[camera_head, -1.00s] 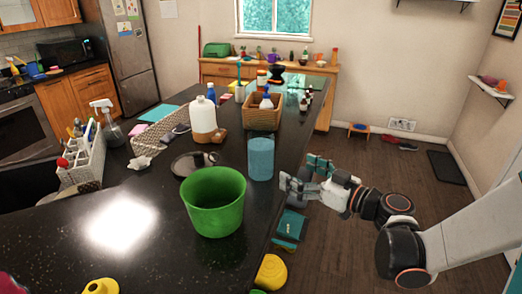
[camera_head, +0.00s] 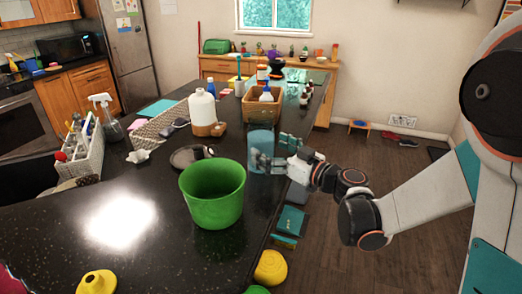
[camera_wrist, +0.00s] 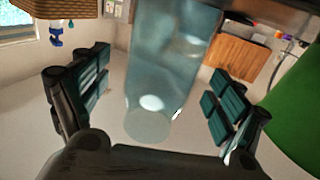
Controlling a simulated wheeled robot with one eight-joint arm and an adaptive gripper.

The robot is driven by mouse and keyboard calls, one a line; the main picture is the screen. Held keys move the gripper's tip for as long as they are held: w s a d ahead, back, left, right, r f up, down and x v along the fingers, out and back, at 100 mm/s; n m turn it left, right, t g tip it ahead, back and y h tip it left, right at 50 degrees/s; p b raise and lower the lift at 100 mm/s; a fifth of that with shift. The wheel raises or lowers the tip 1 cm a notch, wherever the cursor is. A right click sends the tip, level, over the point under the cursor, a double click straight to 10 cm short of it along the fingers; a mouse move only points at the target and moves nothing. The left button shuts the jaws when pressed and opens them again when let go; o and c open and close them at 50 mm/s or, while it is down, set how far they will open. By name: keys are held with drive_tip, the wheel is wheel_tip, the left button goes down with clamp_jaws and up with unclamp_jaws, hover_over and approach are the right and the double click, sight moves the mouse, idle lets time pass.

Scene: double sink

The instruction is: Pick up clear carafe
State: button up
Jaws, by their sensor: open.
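The clear carafe (camera_head: 261,139) is a bluish see-through cylinder standing upright near the right edge of the dark counter, just behind the green bucket. My gripper (camera_head: 271,151) is at the carafe's right side, with its lower part partly hidden by a finger. In the wrist view the carafe (camera_wrist: 165,65) stands between the two spread fingers of my gripper (camera_wrist: 158,98), with a gap visible on each side. My gripper is open and holds nothing.
The green bucket (camera_head: 213,195) stands close in front of the carafe. A dark round lid-like item (camera_head: 188,157) lies to its left. A white bottle (camera_head: 202,108) and a wicker basket (camera_head: 262,108) stand behind. The counter (camera_head: 150,230) is mostly bare at front left.

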drive_tip(key=x, duration=0.3)
drive_tip(key=shift+w+a+f+b, duration=0.15)
drive_tip(key=shift+w+a+b, duration=0.05)
drive_tip(key=shift+a+b, duration=0.2)
drive_tip(key=c, duration=1.7)
